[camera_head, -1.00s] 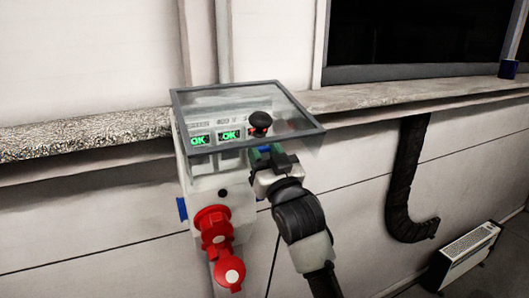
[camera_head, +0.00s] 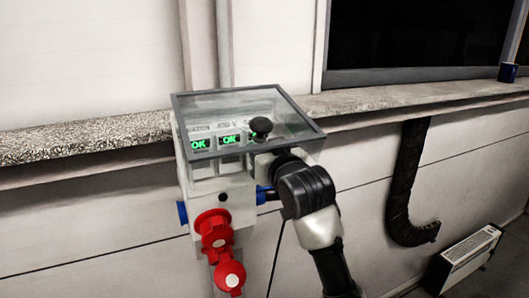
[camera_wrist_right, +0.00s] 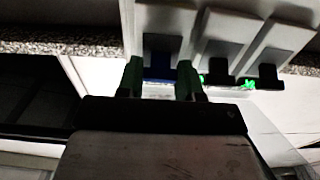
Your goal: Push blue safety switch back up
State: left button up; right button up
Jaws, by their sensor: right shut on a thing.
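The blue safety switch (camera_wrist_right: 158,73) shows in the right wrist view, below a dark part on a pale switch housing. My right gripper (camera_wrist_right: 160,82) has its green fingertips on either side of the blue switch and is shut on it. In the head view, the electrical box (camera_head: 238,190) hangs on the wall under a raised, see-through lid. My right wrist is at the box's right front and hides the blue switch and the fingertips there. Whether the switch is up or down I cannot tell. My left gripper is not in view.
Two black switches (camera_wrist_right: 221,78) (camera_wrist_right: 262,77) sit right of the blue one. Green OK displays (camera_head: 229,139) and a black knob (camera_head: 262,125) show through the lid (camera_head: 250,98). Red sockets (camera_head: 213,226) stick out below. A stone ledge (camera_head: 80,138) runs behind.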

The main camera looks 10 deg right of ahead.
jog(key=o, duration=0.9)
jog(key=shift+o, duration=0.2)
